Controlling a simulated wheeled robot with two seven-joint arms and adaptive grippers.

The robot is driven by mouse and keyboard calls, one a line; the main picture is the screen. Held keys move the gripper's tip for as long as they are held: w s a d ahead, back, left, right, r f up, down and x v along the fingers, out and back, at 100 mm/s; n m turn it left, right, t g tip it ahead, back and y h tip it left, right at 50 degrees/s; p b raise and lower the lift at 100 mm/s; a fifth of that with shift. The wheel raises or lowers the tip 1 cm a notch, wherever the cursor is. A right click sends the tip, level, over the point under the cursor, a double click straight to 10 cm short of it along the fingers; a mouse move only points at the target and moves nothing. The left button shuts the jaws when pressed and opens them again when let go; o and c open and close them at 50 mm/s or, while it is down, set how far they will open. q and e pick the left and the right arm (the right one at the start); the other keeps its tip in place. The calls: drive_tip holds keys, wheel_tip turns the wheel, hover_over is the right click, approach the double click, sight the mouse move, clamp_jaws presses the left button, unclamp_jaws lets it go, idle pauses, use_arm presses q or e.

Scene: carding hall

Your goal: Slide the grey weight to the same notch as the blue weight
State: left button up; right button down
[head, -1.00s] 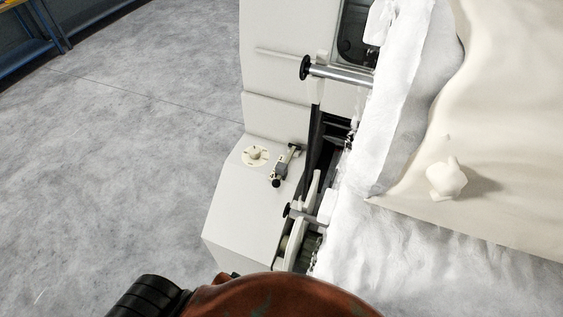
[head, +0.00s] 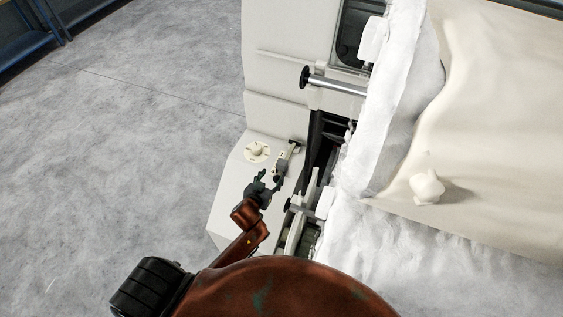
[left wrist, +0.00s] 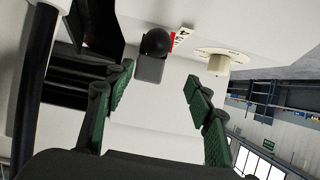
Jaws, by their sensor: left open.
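The notched bar (head: 284,159) is on the pale machine ledge, just right of a round cream dial (head: 257,150). My left gripper (head: 269,177) is open at the near end of this bar. In the left wrist view, a grey block (left wrist: 149,70), apparently the grey weight, shows between and beyond the open fingers of my left gripper (left wrist: 160,73). A black ball knob (left wrist: 156,42) stands right by it. A numbered red-and-white scale (left wrist: 180,39) runs beside the knob. I cannot make out a blue weight in either view. My right gripper is not in view.
The cream dial also shows in the left wrist view (left wrist: 219,60). A dark gap with machine parts lies right of the ledge. White fibre (head: 395,120) and a cream sheet (head: 500,130) fill the right side. Open floor (head: 130,130) lies left.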

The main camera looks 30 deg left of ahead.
sight(280, 166)
use_arm(q)
drive_tip(key=shift+w+d+r+t, duration=0.25)
drive_tip(key=shift+w+r, duration=0.15)
drive_tip(key=shift+w, duration=0.2)
drive_tip(key=shift+w+d+r+t, duration=0.15)
drive_tip(key=shift+w+d+r, duration=0.1)
drive_tip(key=shift+w+r, duration=0.25)
drive_tip(key=shift+x, duration=3.65)
drive_tip(key=shift+s+d+f, duration=0.1)
drive_tip(key=shift+f, duration=0.05)
drive_tip(key=shift+c, duration=0.7)
clamp_jaws()
